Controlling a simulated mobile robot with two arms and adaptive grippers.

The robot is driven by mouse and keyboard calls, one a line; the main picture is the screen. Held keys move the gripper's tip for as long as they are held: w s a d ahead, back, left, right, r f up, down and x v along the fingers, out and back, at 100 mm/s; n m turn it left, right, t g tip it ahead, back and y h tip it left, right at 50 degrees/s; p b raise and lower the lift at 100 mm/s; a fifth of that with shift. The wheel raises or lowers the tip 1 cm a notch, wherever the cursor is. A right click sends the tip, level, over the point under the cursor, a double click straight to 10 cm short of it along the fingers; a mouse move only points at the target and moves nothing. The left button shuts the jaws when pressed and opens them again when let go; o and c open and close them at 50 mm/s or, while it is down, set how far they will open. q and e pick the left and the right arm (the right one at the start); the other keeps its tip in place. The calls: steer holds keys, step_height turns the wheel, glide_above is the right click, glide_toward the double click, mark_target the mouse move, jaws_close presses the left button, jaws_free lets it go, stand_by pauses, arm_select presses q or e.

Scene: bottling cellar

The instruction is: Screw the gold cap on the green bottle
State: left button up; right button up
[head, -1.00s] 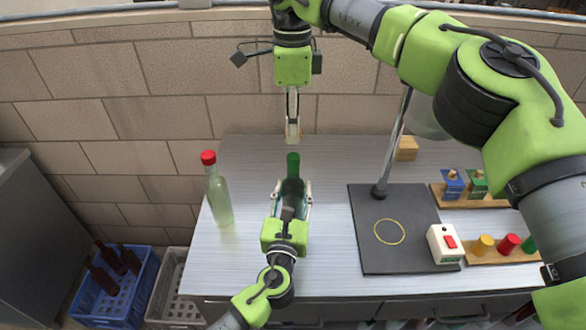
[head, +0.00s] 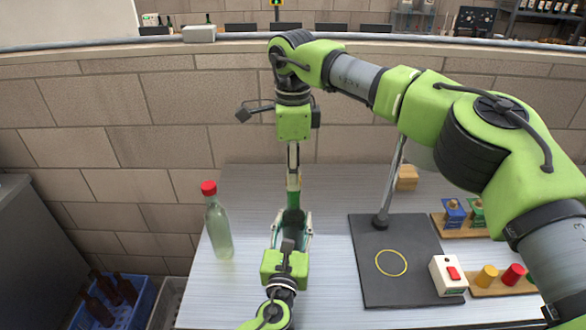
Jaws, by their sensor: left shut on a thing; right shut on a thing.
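The green bottle (head: 293,201) stands upright on the steel bench. My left gripper (head: 292,224) is shut around its body from the front, a finger on each side. My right gripper (head: 293,177) points straight down from above and is shut on the gold cap (head: 293,184), of which only a small golden patch shows between the fingers. The cap is in line with the bottle's neck and right at its top. I cannot tell whether the cap touches the mouth or sits on the thread. The bottle's lower part is hidden by my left gripper.
A pale bottle with a red cap (head: 218,231) stands to the left. A black mat (head: 393,285) with a yellow ring, a lamp pole (head: 391,185), a switch box (head: 447,275) and a wooden block (head: 407,178) are right. A blue crate (head: 136,318) is on the floor.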

steer(key=shift+f, duration=0.4)
steer(key=shift+f, duration=0.6)
stand_by(0.3)
